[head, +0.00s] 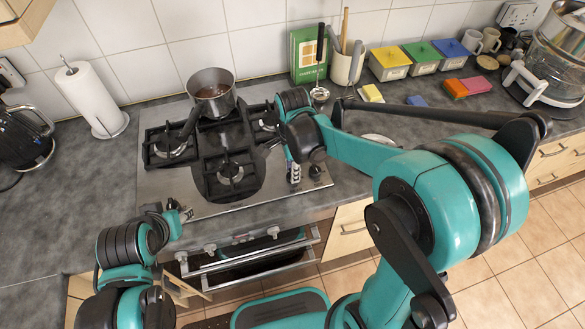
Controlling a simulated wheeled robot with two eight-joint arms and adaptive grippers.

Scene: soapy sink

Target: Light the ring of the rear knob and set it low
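The steel gas hob (270,195) is set in the grey counter, with black grates and several burners. A saucepan (211,107) with brown contents stands at the back of the hob. One dark knob (315,172) shows at the hob's right front. The rear knob cannot be made out; my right arm covers that side of the hob. My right gripper (294,174) points down at the hob's right edge, just left of the visible knob; its fingers are too small to read. My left gripper (180,213) is at the hob's front left corner, its opening unclear. I see no flame.
A paper towel roll (91,98) and a black kettle (24,137) stand left. The oven door (250,262) below is partly open.

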